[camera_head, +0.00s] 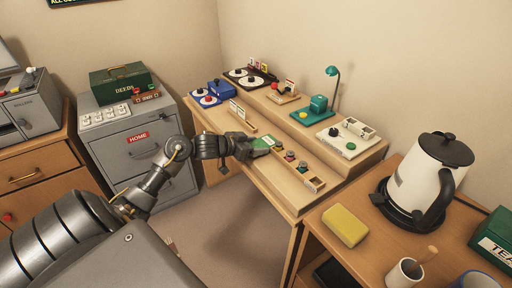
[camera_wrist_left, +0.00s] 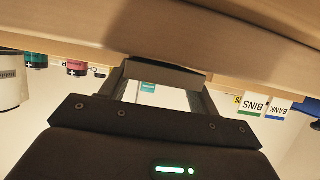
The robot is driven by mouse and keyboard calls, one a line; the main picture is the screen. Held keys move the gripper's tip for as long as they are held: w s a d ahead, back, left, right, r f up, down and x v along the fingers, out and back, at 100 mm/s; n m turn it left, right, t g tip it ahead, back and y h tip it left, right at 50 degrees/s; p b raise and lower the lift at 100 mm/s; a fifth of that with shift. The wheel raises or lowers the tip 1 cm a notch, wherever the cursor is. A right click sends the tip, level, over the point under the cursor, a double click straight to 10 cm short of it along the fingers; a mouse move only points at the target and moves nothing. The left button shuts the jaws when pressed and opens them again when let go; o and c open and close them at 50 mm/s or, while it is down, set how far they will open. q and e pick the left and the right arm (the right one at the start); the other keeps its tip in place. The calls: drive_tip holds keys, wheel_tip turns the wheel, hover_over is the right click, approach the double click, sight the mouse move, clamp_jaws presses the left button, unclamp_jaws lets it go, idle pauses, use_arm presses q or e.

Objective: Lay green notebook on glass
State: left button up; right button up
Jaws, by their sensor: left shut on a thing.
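My left gripper (camera_head: 246,148) reaches over the front part of the desk and is shut on a small green and white thing, which looks like the green notebook (camera_head: 263,143). In the left wrist view, a pale face with a teal label (camera_wrist_left: 148,88) shows between the fingers (camera_wrist_left: 160,85); the rest of it is hidden. I cannot clearly make out the glass in either view. My right gripper is not in view.
The stepped wooden desk (camera_head: 292,193) carries a row of small stamps (camera_head: 290,157), a card holder (camera_head: 240,115) and a teal lamp (camera_head: 333,75). A kettle (camera_head: 432,170) and yellow sponge (camera_head: 345,225) stand at right. A grey cabinet (camera_head: 125,130) stands left.

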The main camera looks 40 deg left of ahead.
use_arm(q)
drive_tip(key=shift+f, duration=0.15)
drive_tip(key=o, duration=1.1)
drive_tip(key=shift+r, duration=0.2)
drive_tip(key=p+v, duration=0.1)
drive_tip(key=v, duration=1.1)
drive_tip(key=shift+s+f, duration=0.1)
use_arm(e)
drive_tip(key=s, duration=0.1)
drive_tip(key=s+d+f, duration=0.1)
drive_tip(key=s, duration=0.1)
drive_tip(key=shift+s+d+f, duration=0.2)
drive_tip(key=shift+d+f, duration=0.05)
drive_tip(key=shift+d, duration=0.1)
